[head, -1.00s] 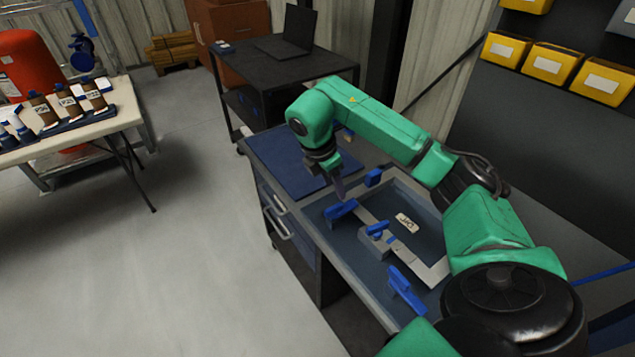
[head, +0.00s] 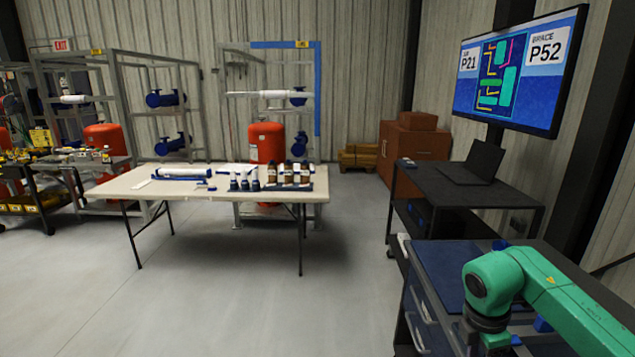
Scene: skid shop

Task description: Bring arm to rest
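My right arm is green and comes in from the lower right corner of the head view, reaching over the workbench (head: 447,268). Its rounded green joint is at the bench's near side, with a dark wrist below it bent downward. The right gripper's fingers are cut off by the bottom edge, so I cannot see whether they hold anything. My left arm and gripper are not in view.
A dark cart (head: 448,185) with a laptop (head: 474,163) stands behind the bench, below a wall screen (head: 522,70). A white folding table (head: 225,186) with bottles (head: 286,173) stands left of centre. The grey floor (head: 340,270) between is clear.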

